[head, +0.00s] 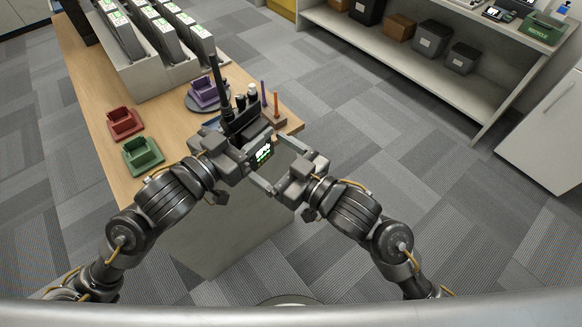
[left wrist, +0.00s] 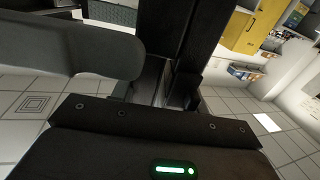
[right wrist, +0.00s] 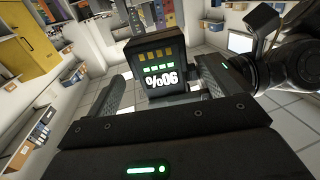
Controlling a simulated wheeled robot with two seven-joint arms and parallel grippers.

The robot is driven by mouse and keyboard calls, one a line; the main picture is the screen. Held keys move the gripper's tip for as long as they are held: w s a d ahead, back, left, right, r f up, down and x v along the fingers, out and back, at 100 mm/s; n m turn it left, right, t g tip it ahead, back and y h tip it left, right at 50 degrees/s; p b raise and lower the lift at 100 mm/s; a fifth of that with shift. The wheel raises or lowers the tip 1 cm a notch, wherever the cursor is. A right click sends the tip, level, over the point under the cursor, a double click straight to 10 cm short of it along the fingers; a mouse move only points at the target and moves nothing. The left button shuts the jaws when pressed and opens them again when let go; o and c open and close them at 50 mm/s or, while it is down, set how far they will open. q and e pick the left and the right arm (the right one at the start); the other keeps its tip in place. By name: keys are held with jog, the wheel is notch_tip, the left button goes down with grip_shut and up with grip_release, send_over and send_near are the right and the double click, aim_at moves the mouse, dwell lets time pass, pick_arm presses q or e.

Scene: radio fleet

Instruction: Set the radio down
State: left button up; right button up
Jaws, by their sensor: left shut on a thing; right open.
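The radio (head: 262,151) is black, with a long antenna and a lit screen with green marks. My left gripper (head: 243,158) is shut on it and holds it over the near right end of the wooden table (head: 85,62). My right gripper (head: 277,166) is open, its fingers pointing at the radio from the right. In the right wrist view the radio (right wrist: 157,66) is between and beyond the open fingers, its screen text upside down. Red (head: 124,122), green (head: 143,155) and purple (head: 204,92) cradles sit on the table. The grip itself is partly hidden.
The purple cradle stands on a round grey disc (head: 193,105). A wooden block (head: 287,123) with upright sticks is close behind the radio. A rack of several devices (head: 150,77) fills the table's far part. A shelf (head: 400,65) stands across open floor at right.

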aim_at(263, 152)
jog(key=shift+x, duration=1.75)
pick_arm(q)
jog(key=shift+r, duration=0.1)
pick_arm(e)
jog(key=shift+c, duration=0.5)
jog(key=shift+d, duration=0.1)
jog(key=c, duration=1.2)
pick_arm(q)
jog(key=o, duration=1.4)
jog(key=shift+c, duration=0.2)
pick_arm(e)
jog(key=shift+o, duration=0.2)
jog(key=shift+r, duration=0.1)
